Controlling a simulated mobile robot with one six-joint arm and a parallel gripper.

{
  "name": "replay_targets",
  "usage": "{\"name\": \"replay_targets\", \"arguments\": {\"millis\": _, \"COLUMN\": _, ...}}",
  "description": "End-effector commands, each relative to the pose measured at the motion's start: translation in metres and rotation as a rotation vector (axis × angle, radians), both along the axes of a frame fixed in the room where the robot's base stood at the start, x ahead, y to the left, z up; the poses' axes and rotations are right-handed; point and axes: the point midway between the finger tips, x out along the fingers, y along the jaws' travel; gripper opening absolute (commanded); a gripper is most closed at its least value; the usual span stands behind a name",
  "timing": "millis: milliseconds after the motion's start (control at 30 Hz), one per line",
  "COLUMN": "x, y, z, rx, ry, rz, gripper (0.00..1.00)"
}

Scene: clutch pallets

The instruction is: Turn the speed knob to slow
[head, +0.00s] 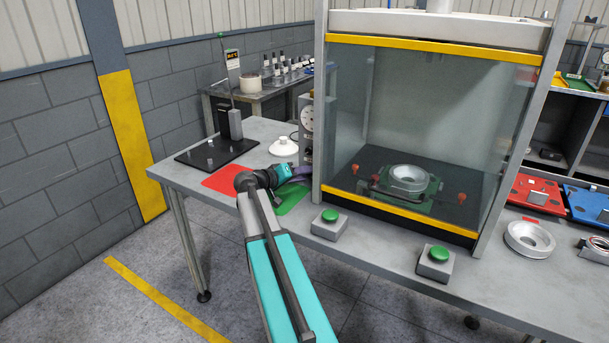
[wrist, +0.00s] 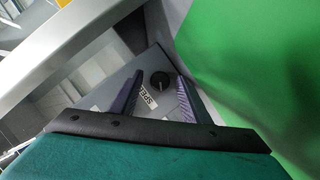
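The speed knob (wrist: 159,79) is a small round black knob with a pale pointer line. It sits on a grey panel (wrist: 150,62) in the wrist view, beside a white label (wrist: 149,97) whose visible letters look like "SPEE". My gripper (head: 302,174) is open, its purple fingers on either side of the knob in the wrist view. Bare panel shows between fingers and knob, and I cannot tell how far off the knob is in depth. In the head view the knob cannot be made out; my gripper is at the lower part of a grey box with a gauge (head: 307,119).
A green mat (head: 291,200) and a red mat (head: 222,180) lie under my arm. The glass-fronted cabinet (head: 372,40) stands close right of my gripper. A white lidded item (head: 284,146) is behind it. Green-button boxes (head: 329,223) stand along the table's front.

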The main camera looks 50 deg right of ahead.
Motion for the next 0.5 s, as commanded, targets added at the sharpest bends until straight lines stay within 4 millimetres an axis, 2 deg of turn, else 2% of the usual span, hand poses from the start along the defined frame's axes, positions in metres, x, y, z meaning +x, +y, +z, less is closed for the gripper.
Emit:
{"name": "replay_targets", "arguments": {"millis": 267, "x": 0.001, "y": 0.007, "z": 0.002, "rx": -0.001, "ry": -0.002, "rz": 0.002, "gripper": 0.43}}
{"name": "replay_targets", "arguments": {"millis": 500, "x": 0.002, "y": 0.033, "z": 0.008, "rx": -0.001, "ry": -0.001, "rz": 0.003, "gripper": 0.43}}
